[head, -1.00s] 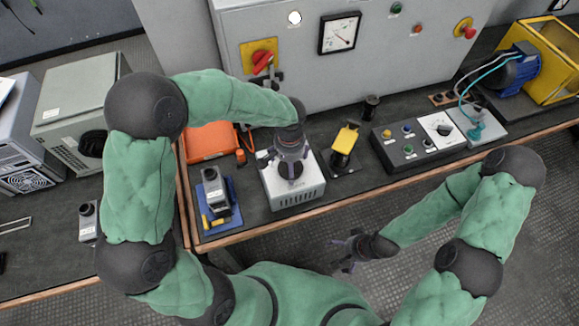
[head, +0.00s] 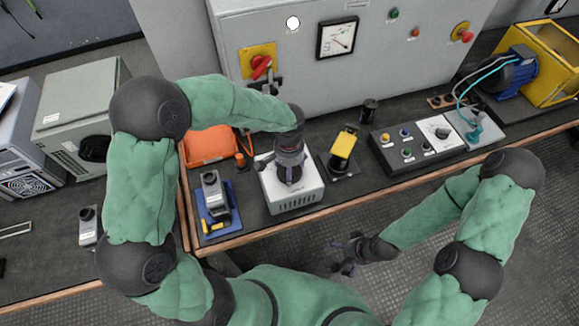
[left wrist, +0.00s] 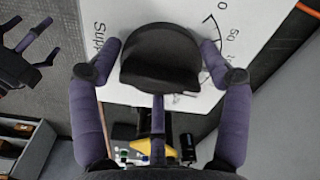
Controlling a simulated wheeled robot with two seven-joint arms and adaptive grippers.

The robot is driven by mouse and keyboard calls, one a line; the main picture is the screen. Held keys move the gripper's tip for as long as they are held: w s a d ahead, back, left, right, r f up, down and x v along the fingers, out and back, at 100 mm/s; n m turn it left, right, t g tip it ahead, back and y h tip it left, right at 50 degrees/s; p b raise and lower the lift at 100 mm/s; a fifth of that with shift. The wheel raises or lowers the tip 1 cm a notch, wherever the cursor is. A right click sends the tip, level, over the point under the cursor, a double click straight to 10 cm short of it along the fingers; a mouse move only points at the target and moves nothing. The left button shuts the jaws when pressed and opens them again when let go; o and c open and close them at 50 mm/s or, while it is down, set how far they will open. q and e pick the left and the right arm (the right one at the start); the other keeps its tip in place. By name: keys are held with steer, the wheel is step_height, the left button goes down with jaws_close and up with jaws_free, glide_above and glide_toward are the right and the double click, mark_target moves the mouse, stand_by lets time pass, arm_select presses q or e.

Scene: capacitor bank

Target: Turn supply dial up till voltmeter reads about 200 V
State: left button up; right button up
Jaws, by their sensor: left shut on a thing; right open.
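The supply (head: 292,198) is a white box with a vented front on the workbench, under my left arm. Its black dial shows in the left wrist view (left wrist: 160,75), beside printed "Supply" lettering and a scale with 0 and 50. The dial's pointer mark cannot be made out. The voltmeter (head: 338,37) is a black-framed square gauge on the grey cabinet; its needle slants, but the reading is too small to tell. My right gripper (head: 347,253) is open and empty in front of the bench.
A red rotary switch on a yellow plate (head: 260,66) is on the cabinet behind my left arm. A yellow-topped device (head: 342,150) stands right of the supply, a blue tray (head: 227,229) left of it. A button panel (head: 415,150) lies farther right.

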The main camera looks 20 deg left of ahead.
arm_select(q)
steer(key=shift+s+a+f, duration=0.1)
steer(key=shift+s+f, duration=0.2)
steer(key=shift+s, duration=0.15)
steer(key=o, duration=1.1)
steer(key=shift+a+r, duration=0.1)
steer(key=shift+w+r, duration=0.1)
steer(key=shift+w, duration=0.05)
steer(key=shift+r, duration=0.2)
step_height(320, 180, up, 11)
steer(key=shift+r, duration=0.2)
